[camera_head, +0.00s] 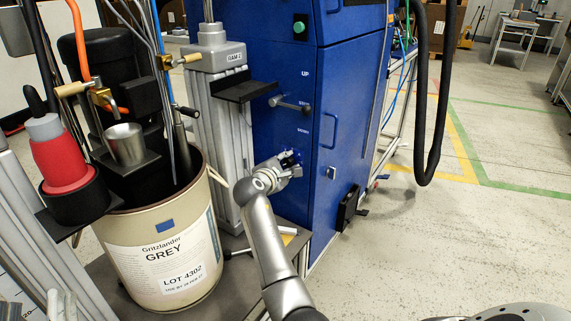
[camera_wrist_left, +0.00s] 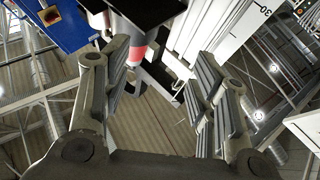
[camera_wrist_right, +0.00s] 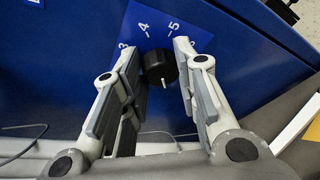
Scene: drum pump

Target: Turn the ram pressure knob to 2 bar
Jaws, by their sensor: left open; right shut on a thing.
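The ram pressure knob (camera_wrist_right: 160,68) is a small black round knob with a white pointer mark. It sits on a blue scale plate (camera_wrist_right: 178,20) where 3, 4 and 5 can be read; the rest of the scale is hidden. My right gripper (camera_wrist_right: 158,75) has its two fingers on either side of the knob and is shut on it. In the head view the right gripper (camera_head: 290,162) is at the front of the blue cabinet (camera_head: 290,120), and it hides most of the knob. My left gripper (camera_wrist_left: 160,82) is open with nothing between its fingers.
A lever (camera_head: 290,104) sticks out of the cabinet above the right gripper. A drum (camera_head: 165,255) labelled GREY stands at left, with a red and grey part (camera_head: 58,155) beside it. A black hose (camera_head: 432,100) hangs at right.

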